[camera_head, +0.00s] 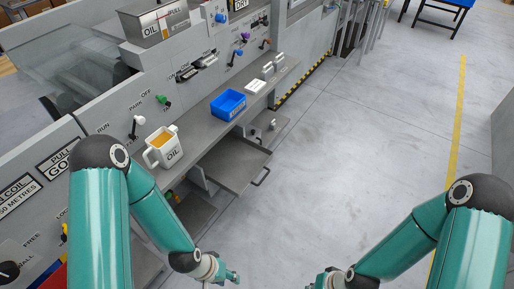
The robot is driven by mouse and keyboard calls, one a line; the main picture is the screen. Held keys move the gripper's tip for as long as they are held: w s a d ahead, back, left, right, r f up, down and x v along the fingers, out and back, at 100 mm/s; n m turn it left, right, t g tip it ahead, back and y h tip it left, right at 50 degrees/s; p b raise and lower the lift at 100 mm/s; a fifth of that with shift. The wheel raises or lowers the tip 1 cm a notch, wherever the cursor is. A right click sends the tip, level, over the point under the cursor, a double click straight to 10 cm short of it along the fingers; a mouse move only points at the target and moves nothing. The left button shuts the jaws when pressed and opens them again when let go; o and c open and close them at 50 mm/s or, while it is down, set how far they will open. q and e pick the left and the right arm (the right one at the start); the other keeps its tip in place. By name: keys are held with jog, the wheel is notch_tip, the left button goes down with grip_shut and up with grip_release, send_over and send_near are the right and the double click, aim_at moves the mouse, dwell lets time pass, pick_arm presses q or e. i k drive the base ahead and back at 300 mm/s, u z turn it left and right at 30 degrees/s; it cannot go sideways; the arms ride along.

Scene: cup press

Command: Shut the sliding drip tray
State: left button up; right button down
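The sliding drip tray (228,172) is a flat grey tray sticking out of the machine's front below the counter. Its dark bar handle (262,177) is on its outer edge, facing the open floor. My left gripper (232,277) is at the bottom of the view, nearer to me than the tray and apart from it. My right gripper (318,284) is partly cut off at the bottom edge, also apart from the tray. Both grippers are too small here to tell whether their fingers are open. Nothing shows in them.
A lower shelf (195,213) is nearer to me. Another small opening (272,125) lies beyond the tray. The grey floor (340,170) to the right is clear.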

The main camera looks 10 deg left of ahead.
aim_at(233, 165)
jog(key=u, duration=0.35)
jog(key=i, duration=1.05)
jog(key=u, duration=0.4)
jog(key=k, duration=0.95)
jog(key=u, duration=0.2)
jog(key=i, duration=0.95)
jog(key=z, duration=0.1)
